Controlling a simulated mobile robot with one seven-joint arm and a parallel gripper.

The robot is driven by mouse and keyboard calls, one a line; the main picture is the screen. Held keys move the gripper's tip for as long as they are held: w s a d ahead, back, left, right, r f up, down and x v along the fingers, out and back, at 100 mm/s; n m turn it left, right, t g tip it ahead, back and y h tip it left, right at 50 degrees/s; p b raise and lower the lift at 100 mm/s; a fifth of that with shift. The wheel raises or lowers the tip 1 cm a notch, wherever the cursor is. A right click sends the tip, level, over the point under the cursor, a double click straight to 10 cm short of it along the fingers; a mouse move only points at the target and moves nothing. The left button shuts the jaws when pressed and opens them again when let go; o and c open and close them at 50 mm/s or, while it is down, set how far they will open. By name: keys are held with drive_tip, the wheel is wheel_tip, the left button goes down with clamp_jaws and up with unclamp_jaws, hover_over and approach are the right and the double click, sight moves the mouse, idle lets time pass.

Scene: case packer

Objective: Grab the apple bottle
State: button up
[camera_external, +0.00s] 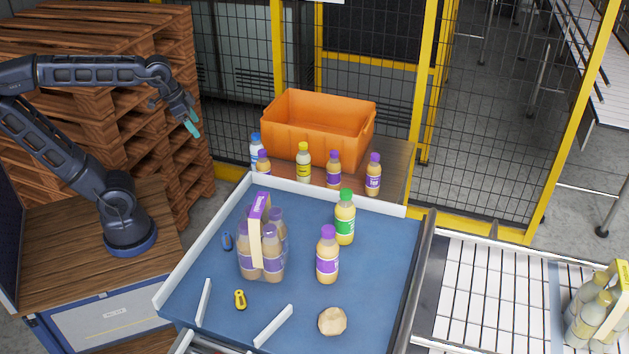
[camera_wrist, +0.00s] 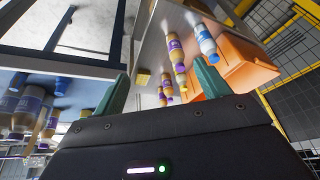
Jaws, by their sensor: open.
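A bottle with a green cap and green label (camera_external: 345,218) stands upright on the blue table (camera_external: 385,262). A purple-capped bottle (camera_external: 327,256) stands in front of it, slightly left. The labels are too small to read, so I cannot tell for certain which bottle is apple. A pack of purple-capped bottles (camera_external: 273,258) with a carrier stands left of them. My gripper (camera_external: 190,124) is open and empty, raised at the upper left, well away from the bottles. Its green fingers show in the wrist view (camera_wrist: 163,88), with bottles beyond them.
An orange crate (camera_external: 315,140) stands behind several bottles on a wooden stand. Wooden pallets (camera_external: 155,60) stand behind my arm.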

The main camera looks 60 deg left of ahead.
drive_tip(key=w+d+r+m+h, duration=0.1)
drive_tip(key=w+d+r+m, duration=0.3)
drive_tip(key=w+d, duration=0.5)
drive_tip(key=m+g+h, duration=0.3)
drive_tip(key=m, duration=0.6)
approach(344, 205)
wheel_tip(344, 205, down, 2)
drive_tip(key=w+a, duration=0.1)
drive_tip(key=a, duration=0.1)
drive_tip(key=x, duration=1)
drive_tip(key=shift+w+a+f, duration=0.1)
drive_tip(key=shift+a+f, duration=0.05)
drive_tip(key=shift+f, duration=0.25)
drive_tip(key=c, duration=1.2)
drive_tip(key=shift+c, duration=0.2)
drive_tip(key=shift+r, duration=0.2)
